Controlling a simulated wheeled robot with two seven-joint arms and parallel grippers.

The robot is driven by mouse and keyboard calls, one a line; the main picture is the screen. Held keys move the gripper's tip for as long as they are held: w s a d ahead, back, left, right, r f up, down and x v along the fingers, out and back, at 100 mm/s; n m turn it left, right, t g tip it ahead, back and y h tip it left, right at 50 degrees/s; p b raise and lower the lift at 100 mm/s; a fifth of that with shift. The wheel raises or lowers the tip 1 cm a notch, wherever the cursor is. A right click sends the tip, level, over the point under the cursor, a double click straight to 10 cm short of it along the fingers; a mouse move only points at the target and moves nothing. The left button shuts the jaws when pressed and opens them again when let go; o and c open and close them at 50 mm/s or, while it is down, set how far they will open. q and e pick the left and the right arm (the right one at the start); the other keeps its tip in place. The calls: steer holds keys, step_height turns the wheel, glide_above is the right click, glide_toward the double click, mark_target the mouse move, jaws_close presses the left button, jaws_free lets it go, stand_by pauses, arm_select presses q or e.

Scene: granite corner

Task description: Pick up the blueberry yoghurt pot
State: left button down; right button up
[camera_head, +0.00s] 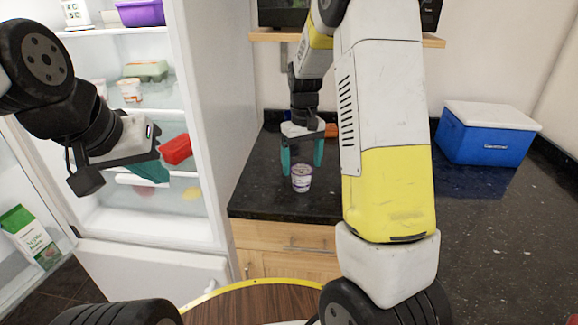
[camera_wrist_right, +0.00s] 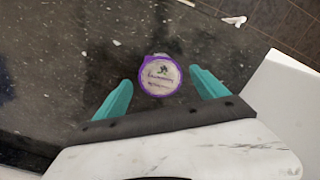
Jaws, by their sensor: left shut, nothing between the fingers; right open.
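The blueberry yoghurt pot (camera_head: 301,179) is a small white pot with a purple rim, standing upright on the dark granite counter near its front edge. In the right wrist view its round lid (camera_wrist_right: 160,76) faces the camera, with a purple ring and dark print. My right gripper (camera_head: 302,168) is open, with its teal fingers pointing down at the pot. In the right wrist view the pot's lid shows between and slightly beyond the fingertips (camera_wrist_right: 164,90); I cannot tell how far above it they are. My left gripper (camera_head: 157,174) is shut and empty in front of the open fridge.
The open fridge (camera_head: 215,120) stands at the left, with other pots (camera_head: 131,90), an egg box (camera_head: 146,69) and a red box (camera_head: 176,149) inside. A carton (camera_head: 29,236) is in its door. A blue cool box (camera_head: 487,138) stands on the counter at the right. My right arm hides part of the counter.

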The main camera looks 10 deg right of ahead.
mark_target(302, 170)
step_height(302, 170, down, 6)
steer(key=shift+f, duration=0.1)
steer(key=c, duration=1.5)
